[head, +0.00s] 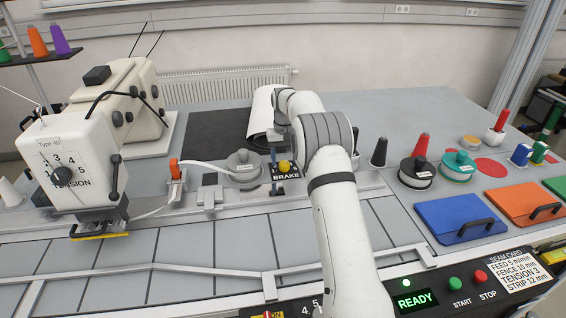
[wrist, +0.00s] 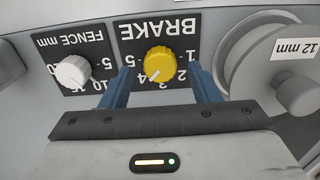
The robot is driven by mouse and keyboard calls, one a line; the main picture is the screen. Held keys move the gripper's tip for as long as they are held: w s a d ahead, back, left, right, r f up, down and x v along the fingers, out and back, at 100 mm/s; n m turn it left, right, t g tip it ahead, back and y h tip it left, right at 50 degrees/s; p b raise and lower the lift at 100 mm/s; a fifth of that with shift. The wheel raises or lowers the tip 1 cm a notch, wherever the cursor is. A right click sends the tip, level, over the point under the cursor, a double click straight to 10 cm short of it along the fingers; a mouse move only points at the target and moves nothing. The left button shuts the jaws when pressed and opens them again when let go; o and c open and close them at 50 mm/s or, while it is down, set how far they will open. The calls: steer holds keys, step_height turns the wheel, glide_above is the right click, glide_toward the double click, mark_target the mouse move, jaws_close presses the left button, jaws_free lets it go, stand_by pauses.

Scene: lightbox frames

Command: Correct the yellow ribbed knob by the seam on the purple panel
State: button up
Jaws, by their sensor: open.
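A yellow ribbed knob (wrist: 159,63) sits on a dark panel lettered BRAKE (wrist: 160,27), upside down in the wrist view; I see no purple panel. Its pale pointer mark points to the lower left there, past the 4 on the number side. In the head view the yellow knob (head: 285,166) shows above the BRAKE label (head: 286,176). My gripper (wrist: 160,74) is open, with one blue finger on each side of the knob. I cannot tell whether the fingers touch it. The head view mostly hides my gripper (head: 274,162) behind the arm.
A white knob (wrist: 75,71) on a FENCE mm panel (wrist: 70,42) is left of the knob in the wrist view. A grey reel marked 12 mm (wrist: 290,75) stands close on the right. The seam card (head: 513,262) lists feed 5, fence 10, tension 3, strip 12 mm.

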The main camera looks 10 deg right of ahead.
mark_target(285, 163)
step_height(285, 163, up, 6)
steer(key=shift+f, duration=0.1)
stand_by(0.4)
steer(key=s+r+t, duration=0.1)
steer(key=s+r, duration=0.5)
steer(key=s, duration=0.5)
steer(key=s+r+t, duration=0.1)
steer(key=s+r, duration=0.6)
steer(key=s, duration=0.5)
steer(key=s+f, duration=0.3)
steer(key=s, duration=0.8)
steer(key=s+f+t, duration=0.1)
steer(key=s+f, duration=0.2)
steer(key=s, duration=0.9)
steer(key=shift+a+f, duration=0.35)
steer(key=shift+a, duration=0.1)
